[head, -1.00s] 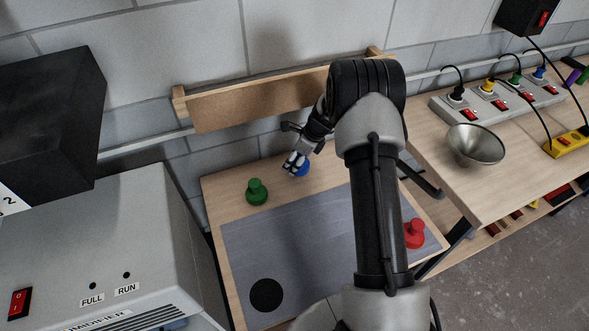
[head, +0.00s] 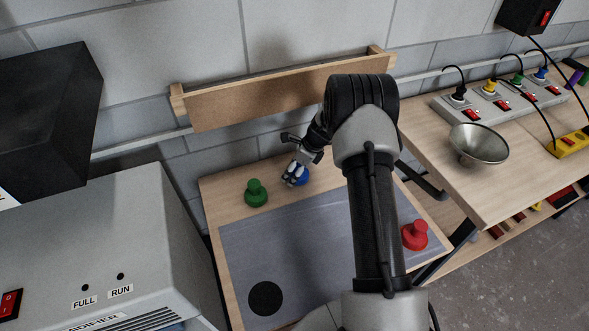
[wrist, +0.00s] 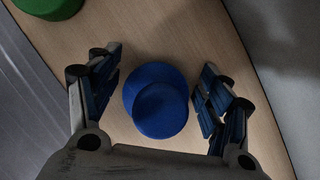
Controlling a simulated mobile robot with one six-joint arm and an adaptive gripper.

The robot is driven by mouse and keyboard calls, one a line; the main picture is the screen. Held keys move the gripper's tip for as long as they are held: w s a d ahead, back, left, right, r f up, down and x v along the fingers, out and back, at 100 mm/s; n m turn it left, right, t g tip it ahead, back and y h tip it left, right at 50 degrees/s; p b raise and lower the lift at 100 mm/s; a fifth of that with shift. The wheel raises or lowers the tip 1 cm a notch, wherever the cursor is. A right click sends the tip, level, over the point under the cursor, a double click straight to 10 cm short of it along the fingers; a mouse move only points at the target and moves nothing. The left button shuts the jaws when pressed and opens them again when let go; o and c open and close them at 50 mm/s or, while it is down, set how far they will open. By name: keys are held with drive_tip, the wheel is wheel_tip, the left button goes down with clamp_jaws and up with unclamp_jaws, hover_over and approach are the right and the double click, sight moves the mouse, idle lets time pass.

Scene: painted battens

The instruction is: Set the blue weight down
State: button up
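The blue weight (wrist: 158,100) is a round base with a round knob, on the bare wood of the small table in the wrist view. It lies between the two fingers of my gripper (wrist: 160,92), with a gap on both sides, so the gripper is open around it. In the head view the blue weight (head: 303,179) is partly hidden behind my gripper (head: 295,174), near the table's back edge.
A green weight (head: 256,193) stands to the left of the blue one. A red weight (head: 414,236) stands at the table's right side. A grey mat (head: 270,240) with a black disc (head: 265,298) covers the front. A wooden ledge (head: 290,90) runs behind.

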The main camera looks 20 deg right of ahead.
drive_tip(key=shift+o, duration=0.3)
drive_tip(key=p+v, duration=0.4)
drive_tip(key=v, duration=0.8)
wheel_tip(320, 180, up, 12)
drive_tip(key=n, duration=0.6)
hover_over(307, 175)
drive_tip(key=s+a, duration=0.4)
drive_tip(key=a, duration=0.1)
drive_tip(key=s+a+r+n+h, duration=0.1)
drive_tip(key=s+a+r+n, duration=0.5)
drive_tip(key=s+r, duration=0.25)
drive_tip(key=s+a+r+n+h, duration=0.1)
drive_tip(key=s+a+r+n, duration=0.1)
drive_tip(key=s+n, duration=0.5)
drive_tip(key=s+a+r+n+t+h, duration=0.1)
drive_tip(key=s+n, duration=0.7)
drive_tip(key=s, duration=0.8)
wheel_tip(307, 175, up, 2)
drive_tip(key=shift+a+r, duration=0.15)
drive_tip(key=shift+a, duration=0.35)
